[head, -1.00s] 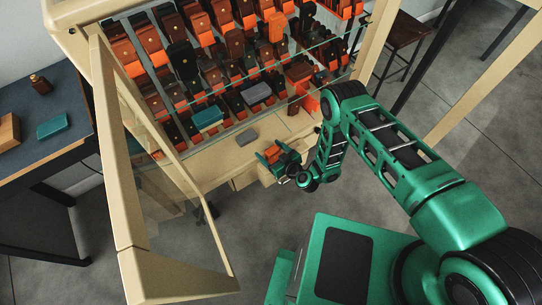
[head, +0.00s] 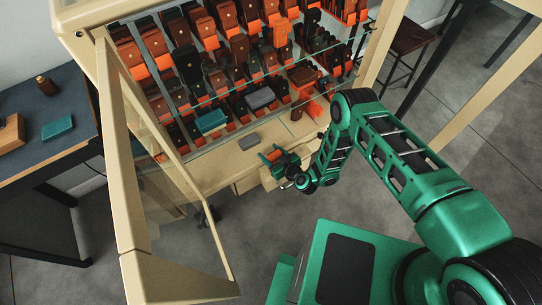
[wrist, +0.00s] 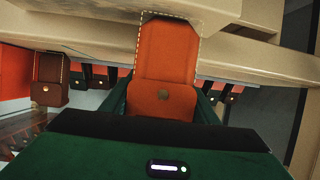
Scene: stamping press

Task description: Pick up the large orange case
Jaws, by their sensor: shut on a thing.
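My gripper (head: 276,159) is shut on an orange case (wrist: 166,62) with a round brass-coloured stud. In the wrist view the case stands up between my green fingers, and its lower end is hidden by the gripper body. In the head view the held case shows as a small orange patch (head: 273,155) between the fingers. It is in front of the display cabinet's lower front edge, outside the shelves. I cannot tell from the head view whether it touches the cabinet edge.
The cabinet's shelves (head: 205,103) hold many orange, brown and black cases. A teal case (head: 210,121) and grey case (head: 249,141) lie near the front. The open glass door (head: 118,160) stands at left. A side table (head: 75,110) is further left. A stool (head: 405,38) stands behind right.

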